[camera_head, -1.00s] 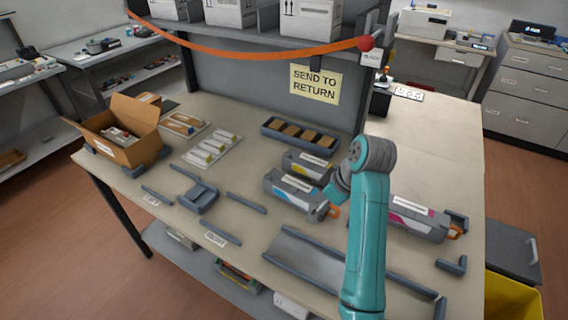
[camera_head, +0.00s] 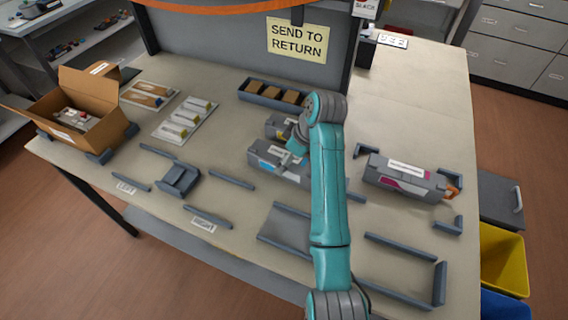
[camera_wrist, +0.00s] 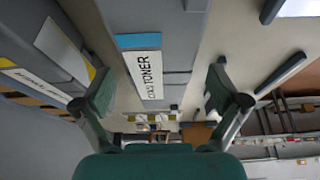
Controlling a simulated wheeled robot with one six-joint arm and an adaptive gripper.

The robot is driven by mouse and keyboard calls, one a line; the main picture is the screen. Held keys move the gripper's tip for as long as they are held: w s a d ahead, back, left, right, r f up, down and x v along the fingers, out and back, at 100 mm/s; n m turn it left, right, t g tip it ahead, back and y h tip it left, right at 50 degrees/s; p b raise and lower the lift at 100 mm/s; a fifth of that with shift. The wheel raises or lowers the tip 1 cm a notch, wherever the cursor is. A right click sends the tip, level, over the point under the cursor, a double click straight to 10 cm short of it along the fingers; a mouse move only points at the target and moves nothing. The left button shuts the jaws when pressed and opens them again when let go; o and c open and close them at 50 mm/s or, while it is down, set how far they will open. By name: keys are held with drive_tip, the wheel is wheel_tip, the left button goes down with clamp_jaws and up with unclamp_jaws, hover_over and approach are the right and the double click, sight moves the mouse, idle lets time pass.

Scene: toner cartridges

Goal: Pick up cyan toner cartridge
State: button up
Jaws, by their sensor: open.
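The cyan toner cartridge (camera_head: 266,158) is grey with a pale label and a blue patch. It lies on the table in the head view, its right part hidden behind my arm. In the wrist view the cyan cartridge (camera_wrist: 178,55) shows its blue patch and a label reading TONER. My gripper (camera_wrist: 160,78) is open, with one finger on either side of the cartridge in that view. I cannot tell whether the fingers touch it. In the head view my arm hides most of the gripper.
A yellow-marked cartridge (camera_head: 279,124) lies close behind the cyan one. A magenta cartridge (camera_head: 406,180) lies to the right. A grey bin of brown blocks (camera_head: 250,97) stands at the back. Low grey rails (camera_head: 232,180) lie around. An open cardboard box (camera_head: 104,133) stands left.

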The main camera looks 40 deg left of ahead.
drive_tip(key=shift+x, duration=2.3)
drive_tip(key=shift+a+r, duration=0.1)
drive_tip(key=c, duration=1.8)
